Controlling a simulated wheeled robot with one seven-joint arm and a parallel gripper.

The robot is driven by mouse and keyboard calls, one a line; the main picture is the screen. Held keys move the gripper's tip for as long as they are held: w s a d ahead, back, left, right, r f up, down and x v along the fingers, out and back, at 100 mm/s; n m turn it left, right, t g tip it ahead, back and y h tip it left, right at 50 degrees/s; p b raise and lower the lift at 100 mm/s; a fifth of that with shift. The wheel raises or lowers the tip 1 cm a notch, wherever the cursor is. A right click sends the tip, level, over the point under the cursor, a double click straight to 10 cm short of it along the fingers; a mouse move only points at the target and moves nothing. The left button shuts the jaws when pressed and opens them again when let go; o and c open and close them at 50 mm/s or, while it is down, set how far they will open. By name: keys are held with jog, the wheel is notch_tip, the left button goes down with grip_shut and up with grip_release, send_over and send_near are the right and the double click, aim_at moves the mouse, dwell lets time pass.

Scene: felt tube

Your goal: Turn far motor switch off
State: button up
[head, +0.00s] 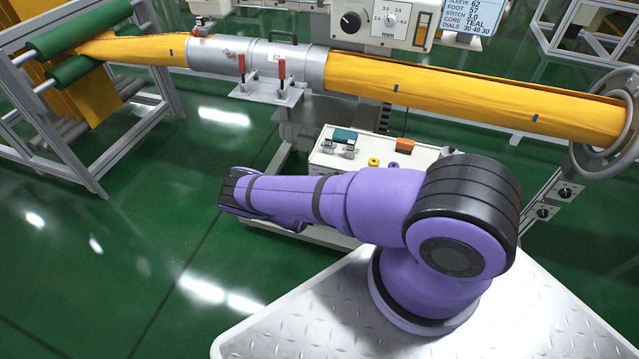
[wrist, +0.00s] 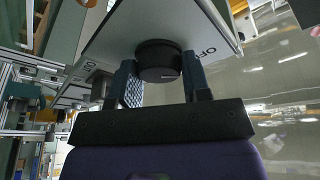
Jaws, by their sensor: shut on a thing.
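The motor switch is a round black knob (wrist: 158,52) on a pale grey panel (wrist: 125,32) in the wrist view. The word OFF (wrist: 190,50) is printed to the right of the knob, and partly hidden lettering is to its left. A short pale mark shows near the knob's lower right edge. My gripper (wrist: 160,72) has one finger on each side of the knob and is shut on it. In the head view my purple arm reaches left and down, and I cannot make out the fingers or this knob there.
A yellow felt tube (head: 440,92) runs through a grey metal sleeve (head: 220,58) with red-handled clamps. A white tray (head: 325,150) with small parts stands behind my arm. A roller frame (head: 50,100) stands at the left. Green floor (head: 130,250) is open at the lower left.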

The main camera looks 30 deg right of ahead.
jog(key=o, duration=0.9)
jog(key=v, duration=1.1)
